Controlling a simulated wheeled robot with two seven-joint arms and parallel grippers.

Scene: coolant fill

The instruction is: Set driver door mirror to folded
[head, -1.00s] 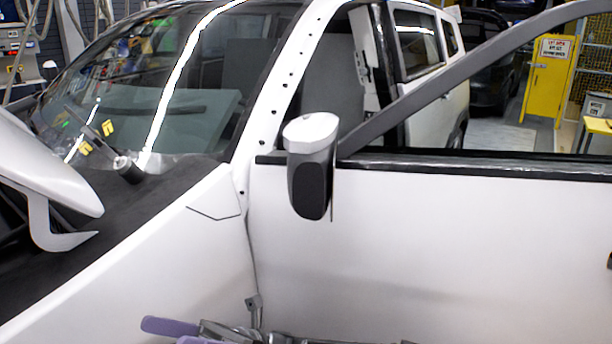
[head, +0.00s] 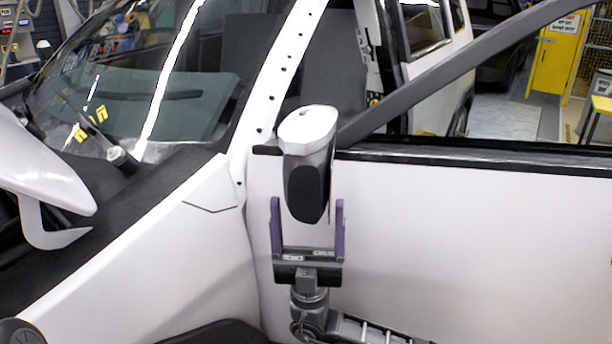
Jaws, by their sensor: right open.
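The driver door mirror (head: 308,165) has a white cap and a dark grey lower housing. It stands at the front upper corner of the white driver door (head: 450,230), by the window sill. My right gripper (head: 307,207) points up from below the mirror. Its two purple fingers are open, one on each side of the mirror's lower end. The mirror glass is not visible. My left gripper is not in view.
A dark window frame bar (head: 450,75) slants up to the right from behind the mirror. The white fender (head: 150,260) and a raised white hood (head: 40,170) lie to the left. The door front is clear on the right.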

